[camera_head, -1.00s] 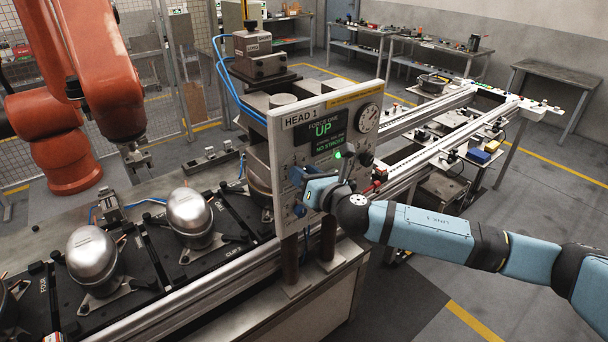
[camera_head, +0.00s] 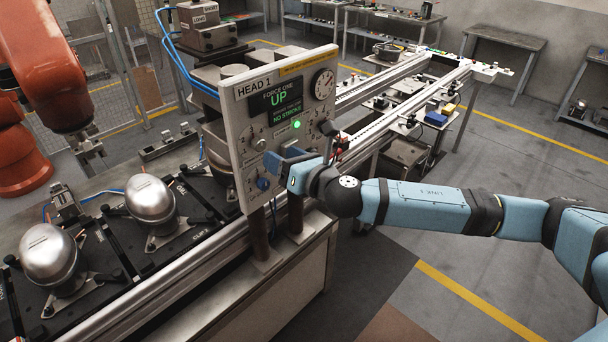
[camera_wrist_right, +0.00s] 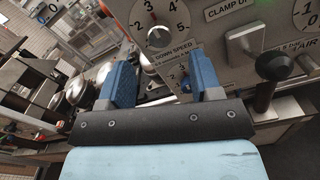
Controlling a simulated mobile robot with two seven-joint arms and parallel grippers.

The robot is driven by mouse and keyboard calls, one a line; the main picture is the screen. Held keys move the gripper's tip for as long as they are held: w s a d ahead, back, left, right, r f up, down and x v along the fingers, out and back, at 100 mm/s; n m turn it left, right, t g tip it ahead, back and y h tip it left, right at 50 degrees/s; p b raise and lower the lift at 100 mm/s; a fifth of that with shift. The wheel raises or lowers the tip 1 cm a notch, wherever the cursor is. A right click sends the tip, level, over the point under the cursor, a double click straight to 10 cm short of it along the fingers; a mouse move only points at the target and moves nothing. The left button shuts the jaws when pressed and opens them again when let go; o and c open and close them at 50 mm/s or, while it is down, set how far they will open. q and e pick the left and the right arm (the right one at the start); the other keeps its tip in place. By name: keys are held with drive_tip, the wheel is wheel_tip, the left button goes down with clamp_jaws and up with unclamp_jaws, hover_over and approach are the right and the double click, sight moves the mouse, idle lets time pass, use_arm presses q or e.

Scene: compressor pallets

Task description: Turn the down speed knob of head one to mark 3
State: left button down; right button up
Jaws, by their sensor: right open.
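The grey HEAD 1 panel (camera_head: 246,118) stands upright; its screen (camera_head: 277,106) reads UP and NO STROKE. In the right wrist view, a grey dial knob (camera_wrist_right: 158,37) with printed numbers sits above the DOWN SPEED label (camera_wrist_right: 172,51). A second numbered scale (camera_wrist_right: 178,78) lies below that label, its knob mostly hidden by my right finger. I cannot tell surely which knob the label names, nor read its setting. My right gripper (camera_wrist_right: 162,80) is open, its blue fingers apart in front of the lower panel. In the head view my right gripper (camera_head: 275,160) covers part of the panel. My left gripper is not in view.
A clamp lever (camera_wrist_right: 246,44) and a dark knob (camera_wrist_right: 272,66) stick out right of my right gripper. Silver compressors (camera_head: 151,199) stand on black pallets at left. An orange robot arm (camera_head: 45,60) is beyond them. A rail (camera_head: 390,115) runs behind the panel.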

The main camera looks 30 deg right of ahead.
drive_tip(key=b+v, duration=0.1)
drive_tip(key=v, duration=0.6)
idle(0.3)
drive_tip(key=s+a+f+m+g, duration=0.2)
drive_tip(key=s+a+f+m, duration=0.1)
drive_tip(key=f+m, duration=0.5)
drive_tip(key=s+a+f+m+g, duration=0.1)
drive_tip(key=s+a+f+m, duration=0.1)
drive_tip(key=a+f+m, duration=0.4)
drive_tip(key=s+d+f+m+g+h, duration=0.1)
drive_tip(key=s+d+f+m, duration=0.1)
drive_tip(key=s+f+m, duration=0.6)
drive_tip(key=s+d+f+m+g+h, duration=0.2)
drive_tip(key=s+d+f+m, duration=0.1)
drive_tip(key=s+f+m, duration=0.5)
wheel_tip(320, 180, down, 5)
drive_tip(key=m, duration=0.3)
drive_tip(key=shift+s+m, duration=0.4)
